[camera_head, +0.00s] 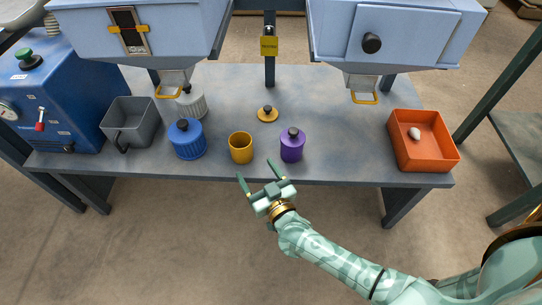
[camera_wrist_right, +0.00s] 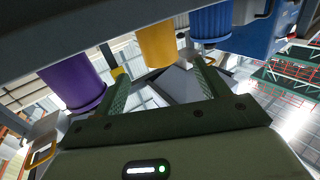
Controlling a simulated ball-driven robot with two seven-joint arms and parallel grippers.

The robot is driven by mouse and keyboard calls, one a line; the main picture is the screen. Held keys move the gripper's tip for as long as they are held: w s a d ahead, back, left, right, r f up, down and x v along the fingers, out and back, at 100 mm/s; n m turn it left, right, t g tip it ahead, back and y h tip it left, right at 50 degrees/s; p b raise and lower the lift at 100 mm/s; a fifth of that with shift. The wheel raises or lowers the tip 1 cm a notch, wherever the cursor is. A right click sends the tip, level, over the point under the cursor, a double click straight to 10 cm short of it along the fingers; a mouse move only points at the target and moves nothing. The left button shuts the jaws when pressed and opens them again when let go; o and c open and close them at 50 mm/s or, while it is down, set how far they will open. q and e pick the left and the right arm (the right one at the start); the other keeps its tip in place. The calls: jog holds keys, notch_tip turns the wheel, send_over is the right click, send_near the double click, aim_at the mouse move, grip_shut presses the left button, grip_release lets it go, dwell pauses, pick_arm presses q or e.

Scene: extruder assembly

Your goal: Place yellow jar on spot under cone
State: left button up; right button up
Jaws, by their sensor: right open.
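The yellow jar (camera_head: 241,147) stands upright and open-topped near the table's front edge, between a blue jar and a purple jar. It also shows in the right wrist view (camera_wrist_right: 157,45), beyond the fingers. A small yellow lid with a black knob (camera_head: 267,114) lies on the table behind it. Grey cone-like outlets hang under the left machine (camera_head: 176,78) and the right machine (camera_head: 361,81); I cannot tell which is the task's cone. My right gripper (camera_head: 257,171) is open and empty in front of the table edge, apart from the yellow jar. My left gripper is out of view.
The blue jar (camera_head: 187,140), a pale ribbed jar (camera_head: 191,103) and a grey bin (camera_head: 131,122) stand to the left. The purple jar (camera_head: 292,146) is right of the yellow jar. An orange tray (camera_head: 437,159) holds a white object. The table's right middle is clear.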

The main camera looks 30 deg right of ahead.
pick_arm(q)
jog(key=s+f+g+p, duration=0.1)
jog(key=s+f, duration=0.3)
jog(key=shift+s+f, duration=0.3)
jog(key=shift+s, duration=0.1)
pick_arm(e)
jog(key=shift+s+a+f, duration=0.1)
jog(key=shift+s, duration=2.45)
